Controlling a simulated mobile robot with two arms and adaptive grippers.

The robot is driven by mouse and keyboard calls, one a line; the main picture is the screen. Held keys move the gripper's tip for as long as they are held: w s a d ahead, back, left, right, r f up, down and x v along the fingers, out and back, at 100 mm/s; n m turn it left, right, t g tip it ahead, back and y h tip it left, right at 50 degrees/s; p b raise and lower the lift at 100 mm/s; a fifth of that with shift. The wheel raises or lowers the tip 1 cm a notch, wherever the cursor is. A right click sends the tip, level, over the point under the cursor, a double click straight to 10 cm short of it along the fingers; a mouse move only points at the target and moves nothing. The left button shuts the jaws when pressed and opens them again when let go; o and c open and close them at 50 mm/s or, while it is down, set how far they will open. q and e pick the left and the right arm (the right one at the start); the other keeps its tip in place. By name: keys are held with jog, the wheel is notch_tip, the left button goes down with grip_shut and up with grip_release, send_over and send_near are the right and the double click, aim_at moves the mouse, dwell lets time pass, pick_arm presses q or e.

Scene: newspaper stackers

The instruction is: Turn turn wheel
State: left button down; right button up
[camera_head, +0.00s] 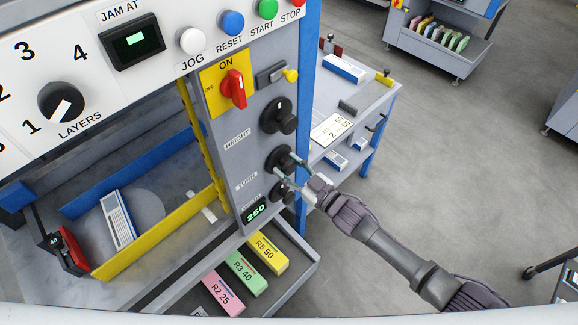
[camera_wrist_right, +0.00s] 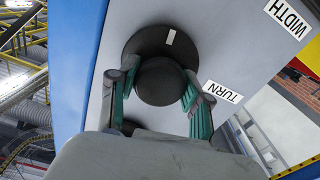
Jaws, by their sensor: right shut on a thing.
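The turn wheel (camera_head: 279,158) is a black round knob on the grey front panel, the middle one of three knobs in a column. Its label TURN (camera_head: 246,180) sits to its lower left. My right gripper (camera_head: 296,168) comes in from the lower right and its fingers are at this wheel. In the right wrist view the turn wheel (camera_wrist_right: 146,50) shows a wide disc with a white mark and a smaller round hub. The fingers of my right gripper (camera_wrist_right: 161,90) are on either side of the hub, shut on it. My left gripper is not in view.
The height knob (camera_head: 276,114) is just above, and the lower knob (camera_head: 281,191) is close below the gripper. A red switch (camera_head: 235,88) and a display reading 250 (camera_head: 256,213) are on the panel. A blue post (camera_head: 307,60) stands right beside it. Open floor lies to the right.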

jog(key=shift+f+m, duration=0.1)
jog(key=shift+m, duration=0.7)
jog(key=o, duration=1.2)
jog(key=shift+s+d, duration=0.1)
jog(key=v, duration=1.1)
jog(key=shift+s+d, duration=0.25)
jog(key=shift+d, duration=0.05)
